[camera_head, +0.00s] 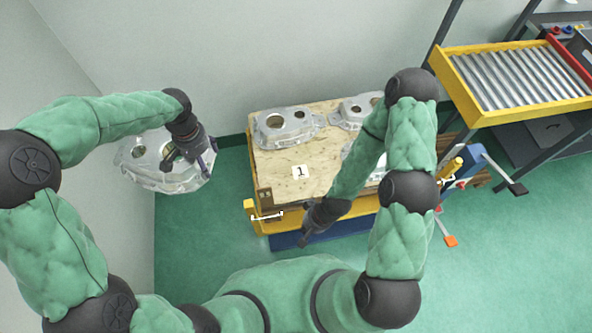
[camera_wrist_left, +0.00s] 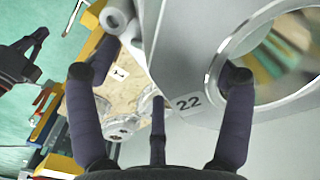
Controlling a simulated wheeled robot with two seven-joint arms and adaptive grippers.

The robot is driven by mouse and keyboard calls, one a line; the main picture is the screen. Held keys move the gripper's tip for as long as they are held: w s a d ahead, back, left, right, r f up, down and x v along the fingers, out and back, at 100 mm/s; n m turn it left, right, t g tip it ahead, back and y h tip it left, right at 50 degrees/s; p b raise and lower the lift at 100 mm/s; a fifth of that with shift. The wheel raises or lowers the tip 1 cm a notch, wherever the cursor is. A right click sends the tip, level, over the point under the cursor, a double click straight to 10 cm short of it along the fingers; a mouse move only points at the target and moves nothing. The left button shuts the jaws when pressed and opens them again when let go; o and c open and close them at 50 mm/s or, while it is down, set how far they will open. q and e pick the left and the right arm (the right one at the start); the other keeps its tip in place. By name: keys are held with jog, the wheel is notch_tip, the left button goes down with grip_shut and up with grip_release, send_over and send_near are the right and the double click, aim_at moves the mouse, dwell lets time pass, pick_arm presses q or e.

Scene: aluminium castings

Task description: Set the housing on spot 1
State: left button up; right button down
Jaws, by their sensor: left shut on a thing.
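A silver cast housing (camera_head: 140,176) hangs in the air at the left, clear of the wooden board. My left gripper (camera_head: 188,158) is shut on it. In the left wrist view the housing (camera_wrist_left: 190,45) fills the upper right, with a label 22 beside a large round bore; the dark fingers of my left gripper (camera_wrist_left: 160,85) reach over it. Spot 1 is a white card marked 1 (camera_head: 300,172) on the board's front left, with bare wood around it; the card also shows in the left wrist view (camera_wrist_left: 118,74). My right gripper (camera_head: 312,228) points down by the board's front edge; its fingers are unclear.
The wooden board (camera_head: 280,190) lies on a yellow and blue base. Other housings sit on it: one at back left (camera_head: 285,127), one at back right (camera_head: 352,110), one partly behind my right arm (camera_head: 352,158). A roller conveyor (camera_head: 515,75) stands at right. A wall is at left.

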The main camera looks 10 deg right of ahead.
pick_arm(q)
jog(key=shift+w+d+f+m, duration=0.2)
jog(key=shift+w+m, duration=0.25)
jog(key=shift+m, duration=0.35)
jog(key=shift+w+d+f+m, duration=0.15)
jog(key=shift+w+d+m, duration=0.1)
jog(key=shift+m, duration=0.35)
jog(key=w+d+f+m+b, duration=0.2)
jog(key=d+f+m, duration=0.2)
jog(key=m, duration=1)
jog(key=w+d+f+m+b, duration=0.2)
jog(key=w+d+f+m, duration=0.1)
jog(key=d+m, duration=0.8)
jog(key=f+m, duration=0.1)
jog(key=m, duration=0.3)
jog(key=shift+d+f, duration=0.15)
jog(key=shift+f, duration=0.2)
notch_tip(320, 180, down, 13)
jog(key=b, duration=0.5)
notch_tip(320, 180, down, 5)
jog(key=shift+w+f+b, duration=0.1)
jog(key=shift+b, duration=0.9)
